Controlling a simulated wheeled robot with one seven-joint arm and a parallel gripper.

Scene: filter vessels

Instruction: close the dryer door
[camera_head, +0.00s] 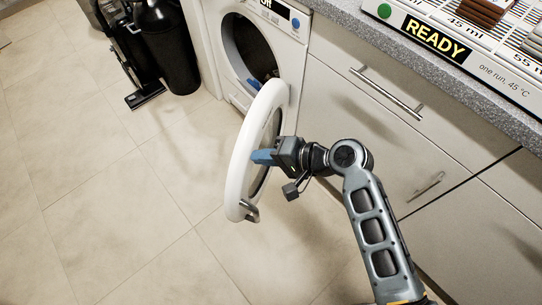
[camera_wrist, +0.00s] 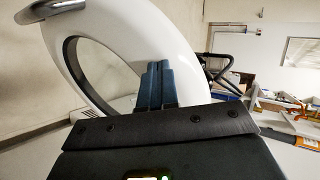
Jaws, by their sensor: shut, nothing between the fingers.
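The dryer (camera_head: 262,48) is a white front-loader under the counter, with its round drum opening uncovered. Its white ring-shaped door (camera_head: 238,160) stands swung open, out over the floor. A metal handle (camera_head: 250,211) sits at the door's lower outer edge; it also shows in the wrist view (camera_wrist: 52,12). My gripper (camera_head: 262,157) has blue fingers, shut and empty, at the door's right-hand face. In the wrist view the fingers (camera_wrist: 157,84) stand close in front of the door ring (camera_wrist: 135,35). I cannot tell whether they touch it.
White drawers with a bar handle (camera_head: 386,92) lie right of the dryer under a grey counter (camera_head: 350,22). A READY sign (camera_head: 435,38) stands on the counter. A black bin (camera_head: 167,50) stands left of the dryer. The tiled floor (camera_head: 120,200) left of the door is clear.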

